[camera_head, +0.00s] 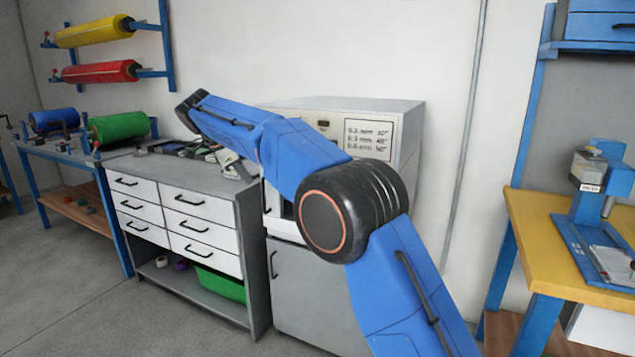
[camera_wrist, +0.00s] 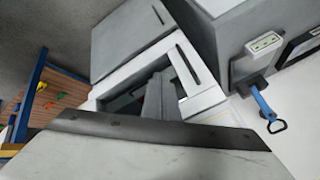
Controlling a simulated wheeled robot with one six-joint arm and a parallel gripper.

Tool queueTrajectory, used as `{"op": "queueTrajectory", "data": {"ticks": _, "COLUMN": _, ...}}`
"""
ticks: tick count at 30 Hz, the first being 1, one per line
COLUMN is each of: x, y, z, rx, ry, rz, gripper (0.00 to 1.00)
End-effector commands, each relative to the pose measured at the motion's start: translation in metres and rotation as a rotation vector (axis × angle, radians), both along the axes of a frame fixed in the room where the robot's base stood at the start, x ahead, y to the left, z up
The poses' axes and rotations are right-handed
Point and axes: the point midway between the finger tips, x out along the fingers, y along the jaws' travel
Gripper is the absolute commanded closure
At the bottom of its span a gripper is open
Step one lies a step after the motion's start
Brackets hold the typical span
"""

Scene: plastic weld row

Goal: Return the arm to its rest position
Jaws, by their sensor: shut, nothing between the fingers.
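My arm reaches up from the lower right of the head view and bends left at a large black joint, ending in a dark wrist joint at the upper left. My gripper (camera_wrist: 157,88) shows in the wrist view as grey fingers close together, shut and empty. In the head view I cannot clearly make it out near the arm's end. Nothing hangs from the arm. The arm hides part of the white machine (camera_head: 415,112) behind it.
A grey drawer cabinet (camera_head: 240,215) stands below the arm, with dark tools (camera_head: 180,148) on top. A bench with a blue roll (camera_head: 55,120) and a green roll (camera_head: 120,127) is at left. A yellow-topped table (camera_head: 540,225) is at right. Grey floor (camera_head: 70,275) is clear at lower left.

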Motion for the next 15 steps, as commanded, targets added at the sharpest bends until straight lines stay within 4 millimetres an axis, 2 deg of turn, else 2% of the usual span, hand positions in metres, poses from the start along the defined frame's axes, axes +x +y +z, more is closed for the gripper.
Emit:
{"op": "queueTrajectory", "data": {"ticks": 5, "x": -0.005, "y": -0.041, "z": 0.014, "rx": -0.019, "ry": 0.036, "rz": 0.049, "gripper": 1.0}}
{"op": "queueTrajectory", "data": {"ticks": 8, "x": -0.012, "y": -0.073, "z": 0.024, "rx": -0.034, "ry": 0.061, "rz": 0.092, "gripper": 1.0}}
{"op": "queueTrajectory", "data": {"ticks": 15, "x": -0.042, "y": -0.162, "z": 0.042, "rx": -0.073, "ry": 0.137, "rz": 0.223, "gripper": 1.0}}
